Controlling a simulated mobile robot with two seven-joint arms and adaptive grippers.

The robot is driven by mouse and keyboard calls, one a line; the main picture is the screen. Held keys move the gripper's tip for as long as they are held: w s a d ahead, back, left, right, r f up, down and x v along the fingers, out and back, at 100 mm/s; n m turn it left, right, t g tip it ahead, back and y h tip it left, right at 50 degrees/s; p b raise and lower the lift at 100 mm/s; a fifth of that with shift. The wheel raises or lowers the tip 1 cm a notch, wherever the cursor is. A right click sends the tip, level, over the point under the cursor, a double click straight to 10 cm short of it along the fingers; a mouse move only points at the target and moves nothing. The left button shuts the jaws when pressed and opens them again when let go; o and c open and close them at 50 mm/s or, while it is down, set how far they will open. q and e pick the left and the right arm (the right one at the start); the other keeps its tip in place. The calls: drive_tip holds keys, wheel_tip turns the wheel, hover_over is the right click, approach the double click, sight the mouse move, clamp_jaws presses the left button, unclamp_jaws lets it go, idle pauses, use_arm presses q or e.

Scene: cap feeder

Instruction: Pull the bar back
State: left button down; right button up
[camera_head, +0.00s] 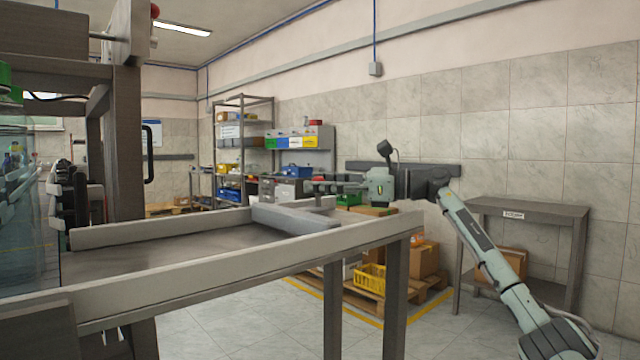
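A grey bar (293,219) lies across the right end of a long, raised, wood-framed feeder bed (170,253). My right arm comes in from the lower right, and my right gripper (318,186) points left, just above and behind the bar in the picture. I see the gripper side-on and small, so the gap between its fingers is unclear. Whether it touches the bar cannot be told. I see no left gripper that I can make out.
The feeder's tall post with a black handle (150,154) stands at the left. A small grey table (525,210) stands at the right by the tiled wall. Behind the feeder are a pallet with boxes and a yellow crate (370,279), and shelves (243,150).

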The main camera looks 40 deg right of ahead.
drive_tip(key=shift+a, duration=0.15)
drive_tip(key=v, duration=1.2)
drive_tip(key=shift+r, duration=0.1)
idle(0.3)
